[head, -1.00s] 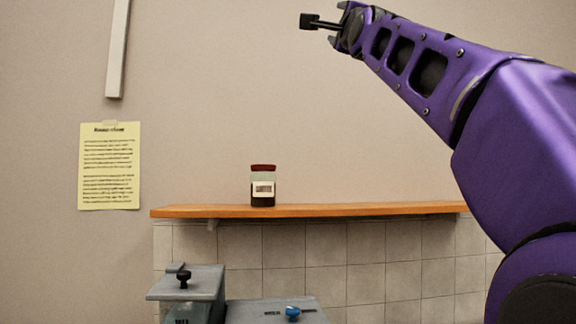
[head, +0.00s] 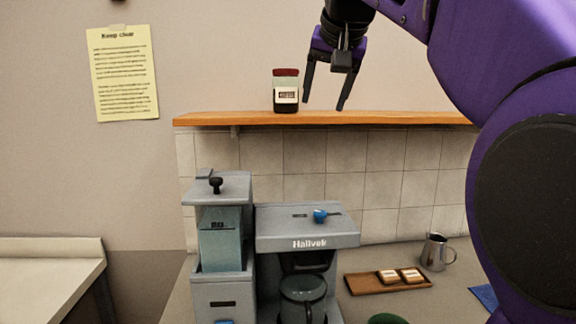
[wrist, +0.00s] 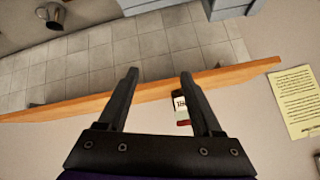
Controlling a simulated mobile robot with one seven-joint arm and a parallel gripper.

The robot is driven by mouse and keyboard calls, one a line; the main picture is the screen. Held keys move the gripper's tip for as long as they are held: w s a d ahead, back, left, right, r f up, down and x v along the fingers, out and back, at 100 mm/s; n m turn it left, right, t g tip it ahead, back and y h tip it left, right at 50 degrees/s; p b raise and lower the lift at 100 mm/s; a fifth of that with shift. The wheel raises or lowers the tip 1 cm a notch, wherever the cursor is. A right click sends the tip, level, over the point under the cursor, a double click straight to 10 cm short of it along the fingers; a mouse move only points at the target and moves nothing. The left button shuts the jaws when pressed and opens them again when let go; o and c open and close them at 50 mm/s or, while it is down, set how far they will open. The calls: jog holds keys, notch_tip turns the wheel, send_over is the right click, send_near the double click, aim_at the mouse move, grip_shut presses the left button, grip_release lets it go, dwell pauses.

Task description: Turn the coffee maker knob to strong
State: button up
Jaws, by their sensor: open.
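The grey coffee maker (head: 275,226) stands on the counter below the shelf. A blue knob (head: 320,215) sits on its top surface, with small dark markings beside it that are too small to read. A black knob (head: 215,184) stands on the lid of the water tank at the left. My gripper (head: 323,105) is open and empty, high above the coffee maker and near the shelf, with fingers pointing down. In the wrist view, its two fingers (wrist: 158,75) are spread apart, with the shelf beyond them. The blue knob is not visible in the wrist view.
A wooden shelf (head: 400,118) with a red-lidded jar (head: 286,92) is close to my fingers. A glass carafe (head: 303,297) sits in the coffee maker. A wooden board (head: 362,286) with small items and a metal pitcher (head: 434,252) stand to the right. A yellow notice (head: 123,75) hangs left.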

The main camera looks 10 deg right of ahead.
aim_at(320, 212)
jog(key=s+f+n+g, duration=0.3)
jog(key=s+f+g, duration=0.1)
jog(key=s+f, duration=0.15)
jog(key=x, duration=1.8)
jog(key=shift+d+f, duration=0.15)
jog(key=shift+d, duration=0.2)
grip_shut()
